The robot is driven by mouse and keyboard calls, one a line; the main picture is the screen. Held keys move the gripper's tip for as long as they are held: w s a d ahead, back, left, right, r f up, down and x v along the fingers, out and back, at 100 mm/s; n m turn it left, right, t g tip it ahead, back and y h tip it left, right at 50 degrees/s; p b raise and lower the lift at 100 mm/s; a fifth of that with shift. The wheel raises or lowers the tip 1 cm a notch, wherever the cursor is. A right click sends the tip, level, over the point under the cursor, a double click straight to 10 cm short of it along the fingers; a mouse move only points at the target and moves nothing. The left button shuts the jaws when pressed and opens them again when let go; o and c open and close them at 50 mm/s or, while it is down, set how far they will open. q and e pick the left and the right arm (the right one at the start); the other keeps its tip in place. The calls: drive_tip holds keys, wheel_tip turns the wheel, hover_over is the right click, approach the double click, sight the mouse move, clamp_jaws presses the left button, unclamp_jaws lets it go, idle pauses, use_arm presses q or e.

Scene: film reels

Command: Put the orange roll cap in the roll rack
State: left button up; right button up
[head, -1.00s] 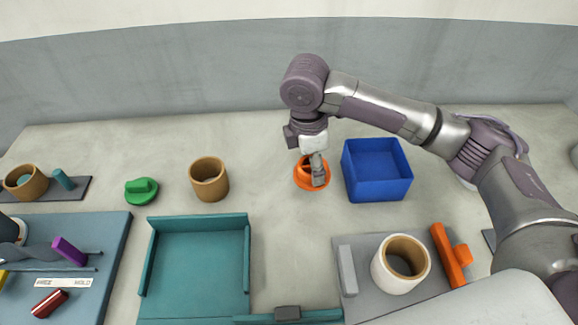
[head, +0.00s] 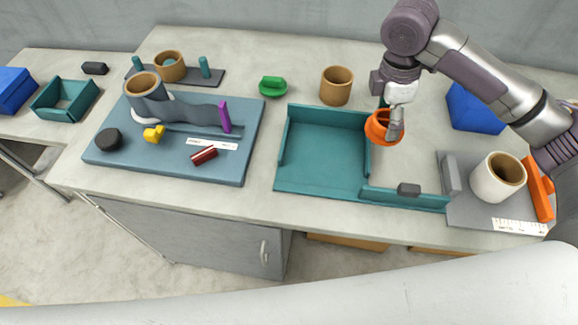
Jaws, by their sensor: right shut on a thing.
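The orange roll cap (head: 377,127) is a round, ring-like piece. My right gripper (head: 394,132) is shut on it and holds it over the right side of the teal open tray (head: 322,157); its exact height is hard to tell. A dark plate (head: 188,79) with teal pegs and a tan roll (head: 171,68) stands at the back left; it looks like the roll rack, though I cannot be sure. The cap is well to the right of it. My left gripper is not in view.
A green cap (head: 272,86) and a tan roll (head: 336,86) stand behind the teal tray. A blue board (head: 215,165) with several parts lies left. A blue bin (head: 472,108) and a grey plate (head: 467,205) with a white roll (head: 497,177) are at the right.

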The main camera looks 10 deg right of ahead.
drive_tip(key=w+a+f, duration=0.1)
drive_tip(key=a+f, duration=0.1)
drive_tip(key=a, duration=0.1)
drive_tip(key=w+a+f+p, duration=0.1)
drive_tip(key=a+f, duration=0.1)
drive_tip(key=a, duration=0.2)
drive_tip(key=w+a+f, duration=0.1)
drive_tip(key=a+f, duration=0.2)
drive_tip(key=shift+w+a+p, duration=0.3)
drive_tip(key=shift+w+p, duration=0.05)
drive_tip(key=shift+w, duration=0.05)
drive_tip(key=shift+a+f, duration=0.15)
wheel_tip(320, 180, down, 3)
drive_tip(key=shift+f+p, duration=0.2)
drive_tip(key=shift+p, duration=0.15)
drive_tip(key=shift+f, duration=0.35)
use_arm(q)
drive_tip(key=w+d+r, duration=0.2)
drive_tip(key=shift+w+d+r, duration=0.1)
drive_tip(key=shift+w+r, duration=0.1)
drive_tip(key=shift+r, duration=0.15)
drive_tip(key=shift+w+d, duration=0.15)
use_arm(e)
drive_tip(key=o, duration=1.1)
drive_tip(key=shift+f, duration=0.1)
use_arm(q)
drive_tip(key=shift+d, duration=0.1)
use_arm(e)
drive_tip(key=shift+o, duration=0.2)
